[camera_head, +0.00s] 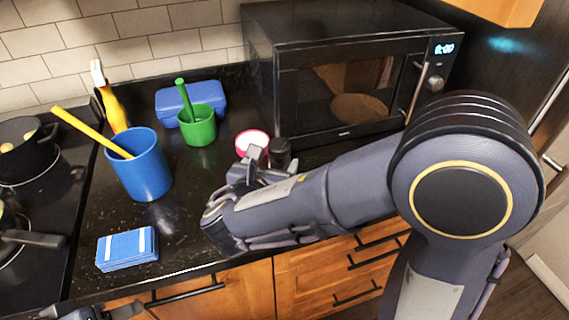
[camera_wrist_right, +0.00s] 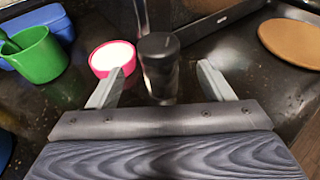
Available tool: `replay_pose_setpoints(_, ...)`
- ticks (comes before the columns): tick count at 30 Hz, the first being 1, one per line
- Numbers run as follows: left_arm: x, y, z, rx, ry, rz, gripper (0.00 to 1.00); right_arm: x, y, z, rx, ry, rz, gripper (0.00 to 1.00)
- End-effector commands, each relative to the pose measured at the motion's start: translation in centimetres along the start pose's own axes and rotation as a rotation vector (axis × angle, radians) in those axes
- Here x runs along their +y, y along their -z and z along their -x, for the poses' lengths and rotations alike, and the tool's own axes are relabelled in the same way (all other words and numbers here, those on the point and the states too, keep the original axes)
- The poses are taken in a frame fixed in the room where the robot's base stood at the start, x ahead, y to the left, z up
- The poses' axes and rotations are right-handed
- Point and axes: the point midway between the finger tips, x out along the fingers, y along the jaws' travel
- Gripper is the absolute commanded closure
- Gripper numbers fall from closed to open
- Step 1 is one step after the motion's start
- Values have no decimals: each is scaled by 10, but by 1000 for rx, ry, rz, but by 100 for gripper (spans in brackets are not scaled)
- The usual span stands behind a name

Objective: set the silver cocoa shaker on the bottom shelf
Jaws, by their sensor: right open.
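The shaker (camera_wrist_right: 160,75) stands upright on the dark counter, with a black cap and a shiny body that reflects its surroundings. In the head view only its dark upper part (camera_head: 280,152) shows in front of the microwave. My right gripper (camera_wrist_right: 160,82) is open, its two fingers on either side of the shaker, with visible gaps. In the head view my right gripper (camera_head: 264,164) hides the shaker's lower part. A small piece of my left arm's end shows at the bottom left edge; its fingers cannot be made out. I cannot identify a bottom shelf.
A pink-rimmed white bowl (camera_head: 252,142) stands close left of the shaker. A green cup (camera_head: 198,128), blue cup (camera_head: 140,170), blue box (camera_head: 178,98) and sponge-like blue stack (camera_head: 127,249) are further left. A microwave (camera_head: 340,85) stands behind. A brown disc (camera_wrist_right: 292,42) lies right.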

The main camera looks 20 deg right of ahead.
Motion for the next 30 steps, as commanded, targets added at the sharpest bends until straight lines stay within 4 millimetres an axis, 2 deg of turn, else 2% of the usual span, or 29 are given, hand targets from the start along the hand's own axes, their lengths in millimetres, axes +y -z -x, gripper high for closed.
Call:
replay_pose_setpoints(12,1,1,2,0,0,0,43,0,1,-57,4,7,-4,26)
replay_pose_setpoints(16,1,1,2,0,0,0,43,0,1,-66,5,4,-5,26)
replay_pose_setpoints(22,1,1,2,0,0,0,43,0,1,-67,4,3,-6,26)
replay_pose_setpoints(23,1,1,2,0,0,0,43,0,1,-67,4,4,-6,28)
replay_pose_setpoints(30,1,1,2,0,0,0,43,0,1,-67,5,4,-6,59)
